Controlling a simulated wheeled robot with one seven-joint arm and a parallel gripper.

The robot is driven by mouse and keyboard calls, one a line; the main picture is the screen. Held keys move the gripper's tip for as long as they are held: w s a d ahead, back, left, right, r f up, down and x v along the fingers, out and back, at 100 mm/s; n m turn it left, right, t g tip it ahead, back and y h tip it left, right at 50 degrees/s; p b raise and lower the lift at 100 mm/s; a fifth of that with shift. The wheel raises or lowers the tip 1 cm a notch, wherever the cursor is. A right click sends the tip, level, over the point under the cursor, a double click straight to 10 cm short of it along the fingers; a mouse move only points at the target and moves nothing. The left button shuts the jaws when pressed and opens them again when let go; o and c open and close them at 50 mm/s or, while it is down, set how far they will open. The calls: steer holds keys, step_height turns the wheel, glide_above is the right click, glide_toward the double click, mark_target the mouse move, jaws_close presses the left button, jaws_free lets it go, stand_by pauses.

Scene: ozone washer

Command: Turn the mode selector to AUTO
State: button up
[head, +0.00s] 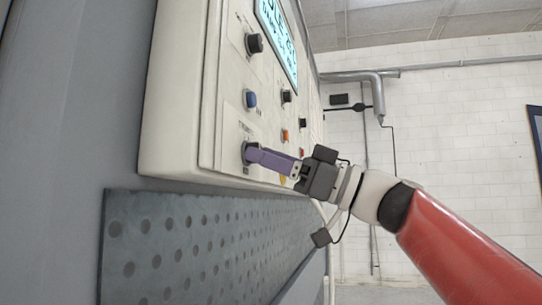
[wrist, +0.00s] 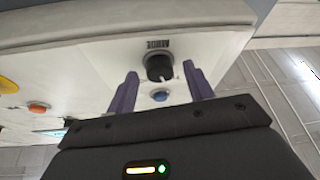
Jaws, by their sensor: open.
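The mode selector (wrist: 158,65) is a round black knob on the pale control panel, under an upside-down label that seems to read MODE in the wrist view. A small light mark shows at its lower edge. My gripper (wrist: 160,70) is open, with one purple finger on each side of the knob and gaps visible beside it. In the head view, the knob (head: 248,151) is partly hidden behind the fingertips of my gripper (head: 252,154), which reach close to the panel. I cannot tell whether they touch it. The AUTO marking is not readable.
A blue button (head: 251,99) and another black knob (head: 254,44) sit on the same panel, near a lit display (head: 278,35). An orange button (wrist: 38,108) shows in the wrist view. A grey dotted sheet (head: 190,240) lies below the panel. Open room is at right.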

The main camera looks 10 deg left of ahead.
steer(key=c, duration=1)
steer(key=shift+f+m+b, duration=0.1)
steer(key=shift+m+b, duration=0.3)
steer(key=m+t+b, duration=0.1)
steer(key=m+t, duration=0.1)
steer(key=m, duration=0.1)
steer(key=m+t+b, duration=0.1)
steer(key=m+t, duration=0.1)
steer(key=m, duration=0.2)
steer(key=m+t+h+b, duration=0.1)
steer(key=m+t, duration=0.1)
steer(key=m, duration=0.1)
steer(key=shift+s+m, duration=0.3)
steer(key=shift+m, duration=0.4)
steer(key=o, duration=1)
